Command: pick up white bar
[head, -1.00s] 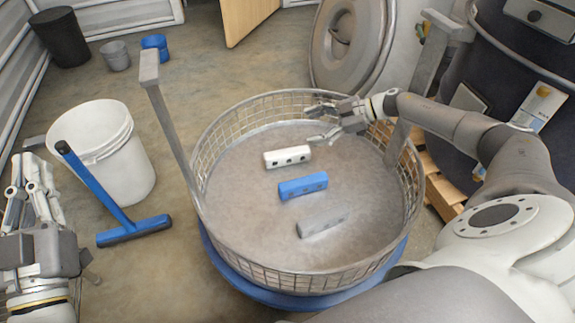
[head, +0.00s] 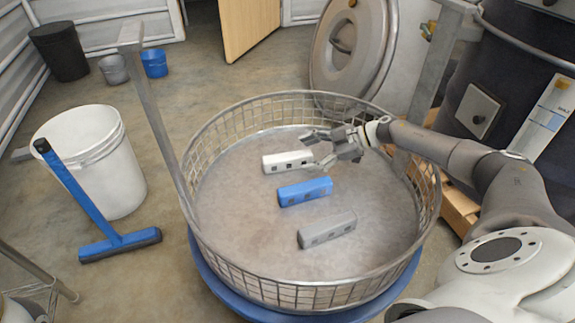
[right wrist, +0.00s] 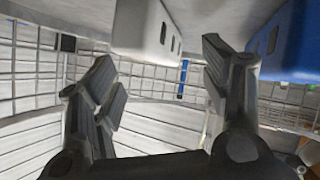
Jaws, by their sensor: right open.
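The white bar (head: 285,162) lies on the floor of the round wire basket (head: 312,291), the farthest of three bars. My right gripper (head: 316,152) is open at the right end of the white bar, with its fingers pointing left. In the right wrist view the white bar (right wrist: 143,28) shows at the top, in the gap between the two spread fingers (right wrist: 158,62). I cannot tell whether a finger touches it. My left gripper is not in view.
A blue bar (head: 305,191) lies just in front of the white one, and a grey bar (head: 327,230) nearer still. The basket's wire wall and an upright metal post (head: 160,120) surround the space. A white bucket (head: 100,165) and a blue squeegee (head: 85,200) stand outside left.

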